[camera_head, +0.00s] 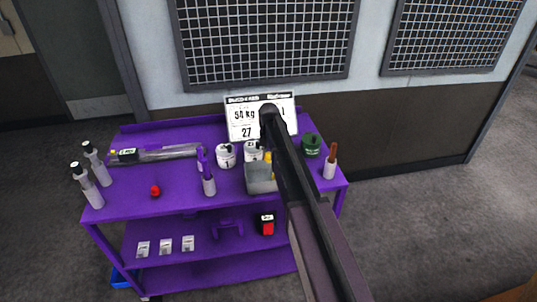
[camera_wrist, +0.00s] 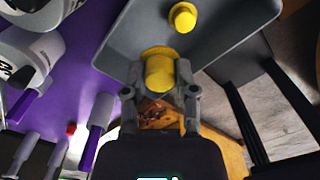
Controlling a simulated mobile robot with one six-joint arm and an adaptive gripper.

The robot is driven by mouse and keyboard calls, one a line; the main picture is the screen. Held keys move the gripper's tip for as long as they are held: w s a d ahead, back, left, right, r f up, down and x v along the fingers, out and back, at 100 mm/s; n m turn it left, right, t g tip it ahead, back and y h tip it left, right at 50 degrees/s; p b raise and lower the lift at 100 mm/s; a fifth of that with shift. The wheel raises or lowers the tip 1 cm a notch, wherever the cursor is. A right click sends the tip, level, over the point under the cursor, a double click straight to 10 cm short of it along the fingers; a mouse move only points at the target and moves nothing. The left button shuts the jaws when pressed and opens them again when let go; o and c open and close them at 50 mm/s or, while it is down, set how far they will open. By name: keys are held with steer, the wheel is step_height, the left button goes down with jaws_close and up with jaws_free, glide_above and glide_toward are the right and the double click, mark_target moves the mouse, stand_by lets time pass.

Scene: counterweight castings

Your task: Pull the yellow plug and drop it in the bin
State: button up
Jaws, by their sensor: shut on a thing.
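A yellow plug (camera_wrist: 160,73) with a wider flange is between the fingers of my gripper (camera_wrist: 160,88), which is shut on it. The plug is at the near edge of a grey casting (camera_wrist: 135,30); I cannot tell whether it is still seated. A second yellow plug (camera_wrist: 183,17) is on the casting's grey face. In the head view the grey casting (camera_head: 260,180) stands on the purple cart, with a little yellow beside my arm. My arm hides the gripper there. A blue container (camera_head: 122,277), perhaps the bin, shows partly at the floor, lower left.
The purple cart (camera_head: 130,187) carries white pots (camera_head: 226,156), a green pot (camera_head: 311,146), bottles (camera_head: 92,188), a grey cylinder (camera_head: 170,153), a red knob (camera_head: 155,191) and a white sign (camera_head: 245,128). Its lower shelf holds small cards and a red-black box (camera_head: 266,224). Floor at right is clear.

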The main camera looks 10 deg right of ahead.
mark_target(269, 161)
steer(key=shift+f+b, duration=2)
steer(key=shift+f, duration=0.3)
steer(key=o, duration=1)
steer(key=shift+r, duration=0.2)
